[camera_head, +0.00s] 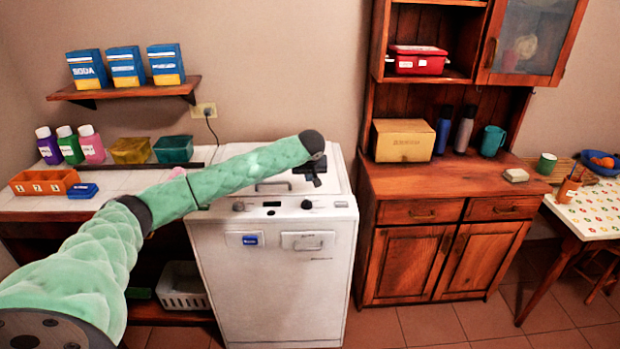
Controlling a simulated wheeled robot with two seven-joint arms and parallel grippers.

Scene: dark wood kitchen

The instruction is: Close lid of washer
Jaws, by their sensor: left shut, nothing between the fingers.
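The white washer (270,270) stands in the middle, between the counter and the wooden cabinet. Its control panel with knobs runs along the top front edge. The lid (336,178) is on top and looks flat or nearly flat; my arm covers part of it, so I cannot tell whether it is fully closed. My left arm comes in from the lower left and reaches across the washer top. My left gripper (314,180) is a small dark shape over the lid, pointing down, shut and empty. I cannot tell whether it touches the lid. My right gripper is not in view.
A counter (40,203) on the left holds bottles, bins and an orange box. A shelf (130,91) with blue boxes hangs above it. A wooden cabinet (440,185) stands close on the washer's right. Floor (420,325) is open in front of the cabinet.

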